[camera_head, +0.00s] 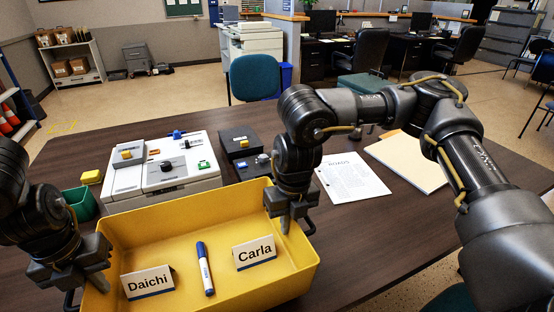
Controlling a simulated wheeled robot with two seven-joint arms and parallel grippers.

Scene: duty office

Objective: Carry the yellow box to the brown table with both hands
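A yellow box (190,217) with low walls is at the bottom centre, cut off by the lower edge of the picture. It holds a white "Daichi" card (148,283), a white "Carla" card (254,252) and a blue-and-white marker (204,268). The brown table (355,255) spreads behind and beside it; I cannot tell whether the box rests on it. My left gripper (80,280) is at the box's left wall. My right gripper (291,215) is at its right wall, near a dark handle (310,226). Whether their fingers are closed on the walls is unclear.
Behind the box stand a white device (160,170) with coloured buttons, a dark device (240,142) and a green cup (82,203). A printed sheet (350,178) and a cream folder (410,162) lie to the right. A teal chair (255,77) stands beyond the table.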

